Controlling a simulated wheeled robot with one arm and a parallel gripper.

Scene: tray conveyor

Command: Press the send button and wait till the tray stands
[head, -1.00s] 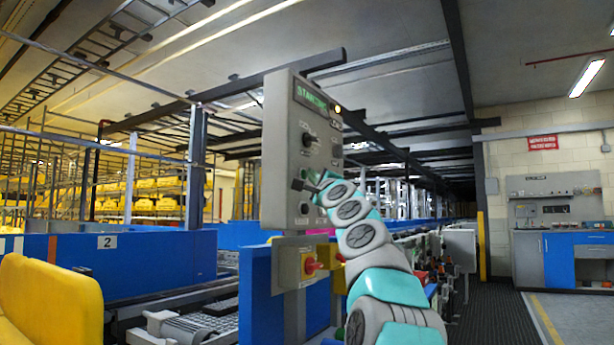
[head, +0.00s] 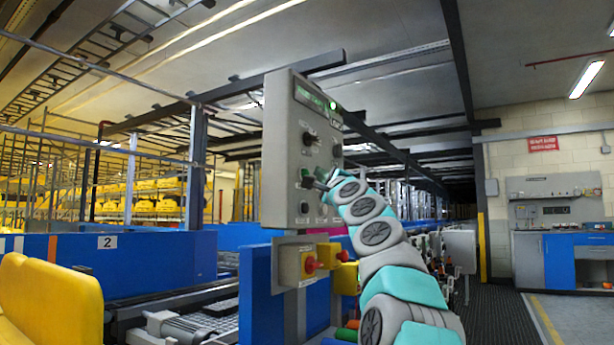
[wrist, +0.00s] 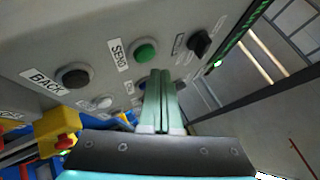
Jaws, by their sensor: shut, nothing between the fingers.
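The grey control panel (head: 281,150) stands upright at the centre of the head view. The green send button (wrist: 146,53), labelled SEND, shows unobstructed in the wrist view. My gripper (wrist: 160,74) is shut and empty, its tips just right of and below that button in the picture. The tips do not cover the button; the gap to the panel is unclear. In the head view my gripper (head: 313,182) is at the panel's lower right face. The lamp (head: 333,105) glows green beside the display (head: 309,95), whose text is unreadable. I cannot make out the tray with certainty.
A black BACK button (wrist: 75,76), a pale button (wrist: 102,101) and a black knob (wrist: 200,43) are close to the send button. A red knob on a yellow box (head: 310,264) sits below the panel.

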